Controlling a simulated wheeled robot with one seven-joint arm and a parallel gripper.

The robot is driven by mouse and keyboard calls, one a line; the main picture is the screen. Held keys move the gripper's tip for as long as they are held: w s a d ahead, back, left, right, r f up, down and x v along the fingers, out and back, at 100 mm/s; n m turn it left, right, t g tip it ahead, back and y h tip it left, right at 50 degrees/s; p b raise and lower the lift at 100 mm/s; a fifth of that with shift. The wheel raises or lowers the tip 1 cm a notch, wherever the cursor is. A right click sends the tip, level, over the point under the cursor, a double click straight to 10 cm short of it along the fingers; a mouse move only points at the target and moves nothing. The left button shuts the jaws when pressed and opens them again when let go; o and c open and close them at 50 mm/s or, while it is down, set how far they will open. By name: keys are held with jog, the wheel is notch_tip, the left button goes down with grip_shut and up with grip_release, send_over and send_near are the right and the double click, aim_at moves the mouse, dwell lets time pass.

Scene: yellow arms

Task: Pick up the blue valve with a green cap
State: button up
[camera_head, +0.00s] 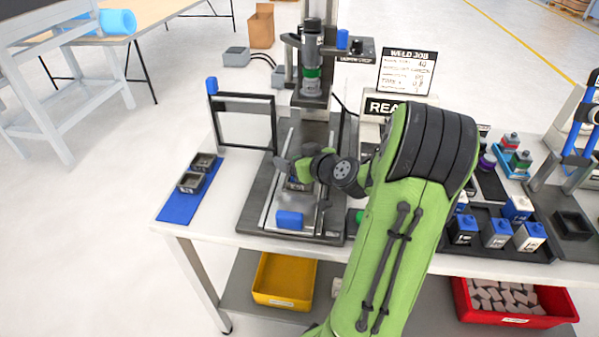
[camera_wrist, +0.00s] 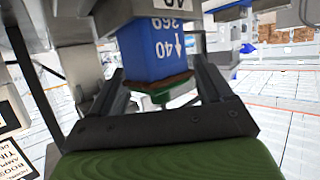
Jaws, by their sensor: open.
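The blue valve (camera_wrist: 151,48) fills the middle of the wrist view. It appears upside down there, with "40" and "369" on its face, a brown band and a green cap (camera_wrist: 154,95) at its lower end. The fingers of my gripper (camera_wrist: 160,78) are open, one on each side of the valve. I cannot tell whether either finger touches it.
The press head (camera_head: 311,60) stands above and behind my gripper. A clear guard frame (camera_head: 245,98) is at left, and a blue block (camera_head: 289,220) is at the fixture's front. Several valves stand on a dark tray (camera_head: 540,256) at right. A blue mat (camera_head: 176,213) holds small dark bins.

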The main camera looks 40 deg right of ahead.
jog(key=c, duration=0.9)
